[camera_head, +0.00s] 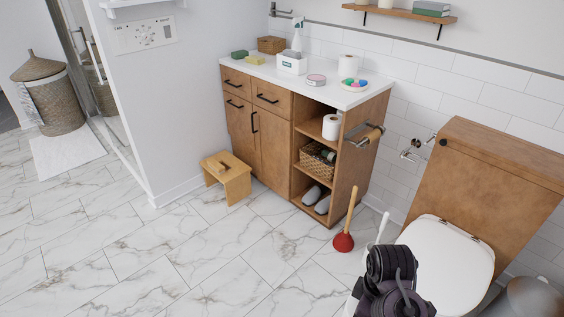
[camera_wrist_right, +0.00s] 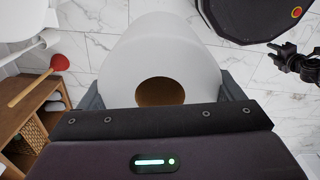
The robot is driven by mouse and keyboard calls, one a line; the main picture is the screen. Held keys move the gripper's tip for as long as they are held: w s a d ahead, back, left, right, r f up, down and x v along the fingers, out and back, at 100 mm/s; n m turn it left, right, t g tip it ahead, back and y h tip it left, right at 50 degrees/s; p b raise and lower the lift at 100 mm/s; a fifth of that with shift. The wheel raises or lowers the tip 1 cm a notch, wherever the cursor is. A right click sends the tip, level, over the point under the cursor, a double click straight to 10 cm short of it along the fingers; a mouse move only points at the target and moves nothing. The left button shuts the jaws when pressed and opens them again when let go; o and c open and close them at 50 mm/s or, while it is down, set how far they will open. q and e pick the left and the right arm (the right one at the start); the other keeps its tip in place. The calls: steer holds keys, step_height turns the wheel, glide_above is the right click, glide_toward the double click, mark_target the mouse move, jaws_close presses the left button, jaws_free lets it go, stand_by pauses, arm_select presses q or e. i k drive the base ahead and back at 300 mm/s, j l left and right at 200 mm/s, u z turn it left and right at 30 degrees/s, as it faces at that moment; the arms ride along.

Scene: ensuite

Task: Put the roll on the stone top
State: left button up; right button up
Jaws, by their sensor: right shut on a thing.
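A white paper roll (camera_wrist_right: 160,55) with a brown core is between the fingers of my right gripper (camera_wrist_right: 160,92) in the right wrist view. The gripper is shut on it, with a finger on each side. In the head view my right wrist (camera_head: 390,280) is low, in front of the toilet; its fingers and the held roll cannot be made out. The white stone top (camera_head: 318,85) covers the wooden cabinet, beyond and left of this wrist. My left gripper is not in the head view.
A plunger (camera_head: 344,241) and the toilet (camera_head: 448,250) stand near my wrist. A stool (camera_head: 226,176) is left.

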mark_target(329, 69)
steer(key=i+j, duration=0.25)
steer(key=i, duration=0.3)
steer(key=i+j+z, duration=0.1)
steer(key=i, duration=0.45)
steer(key=i+j, duration=0.35)
steer(key=i, duration=0.15)
steer(key=i+j+z, duration=0.15)
steer(key=i+j, duration=0.15)
steer(key=i, duration=0.25)
